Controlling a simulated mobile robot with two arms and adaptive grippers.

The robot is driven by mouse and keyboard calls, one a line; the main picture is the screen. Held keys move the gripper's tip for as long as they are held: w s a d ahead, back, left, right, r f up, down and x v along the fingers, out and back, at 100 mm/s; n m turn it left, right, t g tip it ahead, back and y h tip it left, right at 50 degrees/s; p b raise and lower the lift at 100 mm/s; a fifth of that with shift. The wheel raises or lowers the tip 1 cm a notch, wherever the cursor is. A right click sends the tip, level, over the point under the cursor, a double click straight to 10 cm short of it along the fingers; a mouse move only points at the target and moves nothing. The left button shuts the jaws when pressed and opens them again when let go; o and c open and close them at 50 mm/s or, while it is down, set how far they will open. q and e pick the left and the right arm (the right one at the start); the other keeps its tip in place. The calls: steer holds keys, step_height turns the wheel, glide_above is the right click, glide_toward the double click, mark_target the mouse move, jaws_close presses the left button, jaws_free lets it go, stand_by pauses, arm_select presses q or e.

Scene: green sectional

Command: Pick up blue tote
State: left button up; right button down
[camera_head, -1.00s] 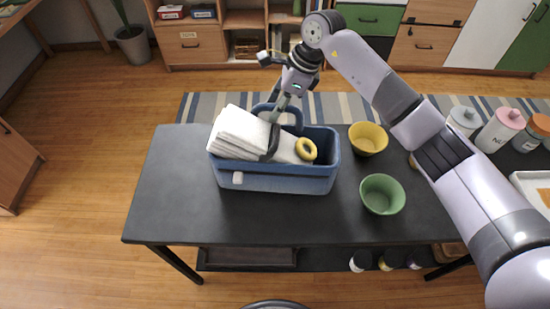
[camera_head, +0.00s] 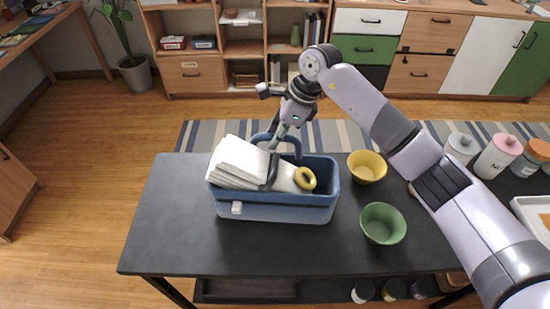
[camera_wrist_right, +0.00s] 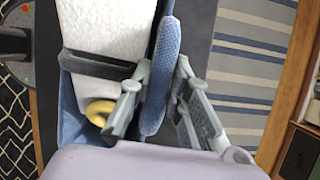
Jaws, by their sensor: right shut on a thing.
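The blue tote (camera_head: 275,209) stands on the dark table, left of the bowls. White folded cloths (camera_head: 238,162) and a yellow ring (camera_head: 305,178) are in it. My right gripper (camera_head: 274,146) reaches down to the tote from behind. In the right wrist view, the gripper's fingers (camera_wrist_right: 157,98) are on both sides of the tote's blue handle (camera_wrist_right: 163,60), shut on it. The tote sits level and appears to rest on the table. My left gripper is not in view.
A yellow bowl (camera_head: 367,167) and a green bowl (camera_head: 383,223) stand right of the tote on the table (camera_head: 165,235). Canisters (camera_head: 497,156) stand at the table's right end. The table's left part is clear.

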steer(key=shift+r, duration=0.4)
step_height(320, 180, up, 20)
steer(key=b, duration=0.2)
steer(key=shift+f, duration=0.15)
steer(key=shift+s, duration=0.1)
steer(key=shift+s, duration=0.15)
steer(key=shift+f, duration=0.2)
